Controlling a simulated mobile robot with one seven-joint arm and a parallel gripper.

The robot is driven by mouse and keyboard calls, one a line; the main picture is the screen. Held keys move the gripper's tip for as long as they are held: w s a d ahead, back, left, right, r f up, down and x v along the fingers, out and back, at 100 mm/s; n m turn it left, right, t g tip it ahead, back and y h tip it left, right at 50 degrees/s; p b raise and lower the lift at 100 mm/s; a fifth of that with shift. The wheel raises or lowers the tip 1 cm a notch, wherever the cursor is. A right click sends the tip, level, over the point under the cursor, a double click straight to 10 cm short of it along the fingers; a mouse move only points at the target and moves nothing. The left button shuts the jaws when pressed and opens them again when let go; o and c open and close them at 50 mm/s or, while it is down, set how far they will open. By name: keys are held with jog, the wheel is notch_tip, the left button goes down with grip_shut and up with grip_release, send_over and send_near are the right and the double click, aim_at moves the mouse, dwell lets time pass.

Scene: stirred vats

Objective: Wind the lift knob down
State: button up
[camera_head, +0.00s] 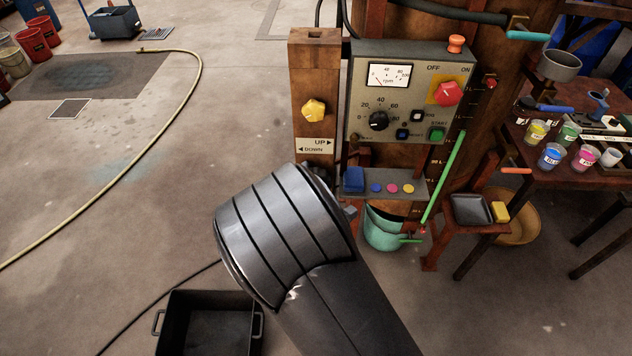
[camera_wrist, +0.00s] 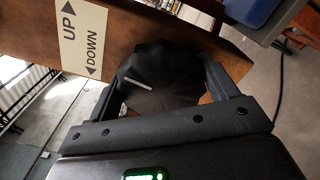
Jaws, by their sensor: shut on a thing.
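The lift knob (camera_wrist: 165,72) is black and lobed, with a white pointer line on its face. It sits on a brown wooden post, beside the UP/DOWN plate (camera_wrist: 78,38) in the wrist view. My gripper (camera_wrist: 168,84) has one finger on each side of the knob and is shut on it. In the head view the same plate (camera_head: 315,145) is on the post (camera_head: 300,75), below a yellow star-shaped knob (camera_head: 314,110). My arm hides the lift knob and my gripper there.
Right of the post is a control panel (camera_head: 358,100) with a meter, a dial and a red switch. Below it a small shelf (camera_head: 415,188) carries a blue block and coloured buttons. A black bin (camera_head: 176,330) stands on the floor at the front. The floor at left is mostly clear, crossed by a hose (camera_head: 150,142).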

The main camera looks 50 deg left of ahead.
jog(key=shift+f+n, duration=0.1)
jog(key=shift+n, duration=0.8)
jog(key=o, duration=1)
jog(key=shift+c, duration=0.2)
jog(key=v, duration=1.1)
jog(key=shift+a, duration=0.1)
